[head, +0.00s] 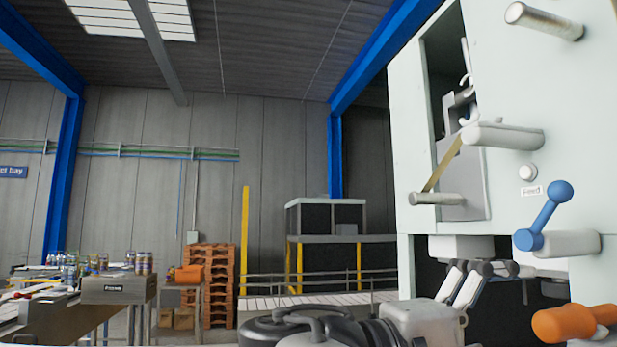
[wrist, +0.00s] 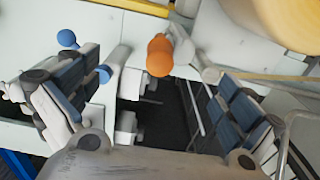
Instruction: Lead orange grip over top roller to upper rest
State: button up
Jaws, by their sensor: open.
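The orange grip (head: 565,323) is at the lower right of the head view. In the wrist view the orange grip (wrist: 160,57) shows rounded end on, against a pale metal piece. My gripper (wrist: 152,72) is open, one finger on each side of the grip in that view; neither finger visibly touches it. In the head view my gripper (head: 483,270) is left of the grip, by the machine's dark opening. Pale rollers or pegs stick out from the machine face: a high one (head: 545,21), a middle one (head: 505,136) and a low one (head: 437,199). Which is the upper rest is unclear.
A tan strip (head: 444,163) runs between the low and middle pegs. A blue crank handle (head: 546,216) stands above the orange grip, beside a "Feed" label (head: 531,191). A large tan roll (wrist: 285,22) fills the wrist view's upper right. A cluttered workbench (head: 85,310) is far left.

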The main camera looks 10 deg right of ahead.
aim_at(542, 317)
jog(key=shift+w+d+b, duration=0.15)
jog(key=shift+d, duration=1.5)
jog(key=shift+w+d+b, duration=0.1)
jog(key=shift+d+b, duration=0.05)
jog(key=shift+d, duration=1.5)
jog(key=shift+d, duration=0.15)
grip_shut()
dwell(0.3)
jog(key=shift+r, duration=0.15)
jog(key=shift+r+p, duration=0.45)
jog(key=shift+p, duration=0.1)
